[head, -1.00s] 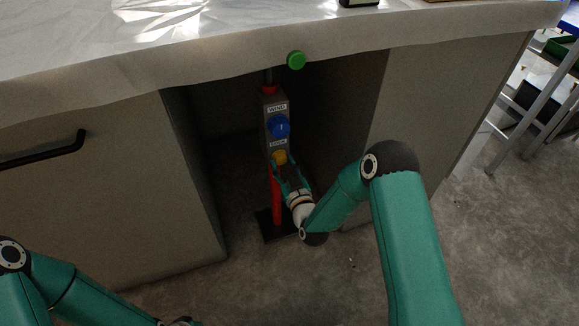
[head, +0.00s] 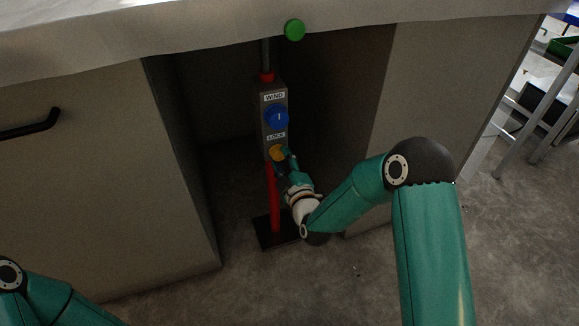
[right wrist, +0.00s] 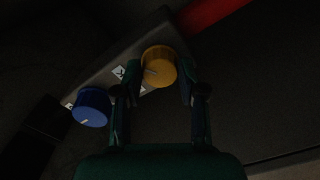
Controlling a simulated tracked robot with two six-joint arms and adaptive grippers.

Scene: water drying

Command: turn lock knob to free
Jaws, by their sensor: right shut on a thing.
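The yellow lock knob (head: 277,153) sits under the LOCK label on a grey control box (head: 266,101) below the counter. It also shows in the right wrist view (right wrist: 158,66), with a pointer line on its face. My right gripper (head: 283,158) is at the knob, one finger on each side, shut on it. The right gripper's fingers (right wrist: 155,92) partly cover the box in the wrist view. The blue wind knob (head: 277,117) is above the lock knob, and shows at left in the wrist view (right wrist: 91,106). My left gripper is out of view.
A red post (head: 274,200) on a dark base plate (head: 266,236) carries the box. Cabinet panels stand left (head: 100,190) and right (head: 405,100) of the recess. A green button (head: 294,29) is on the counter edge (head: 200,46) above.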

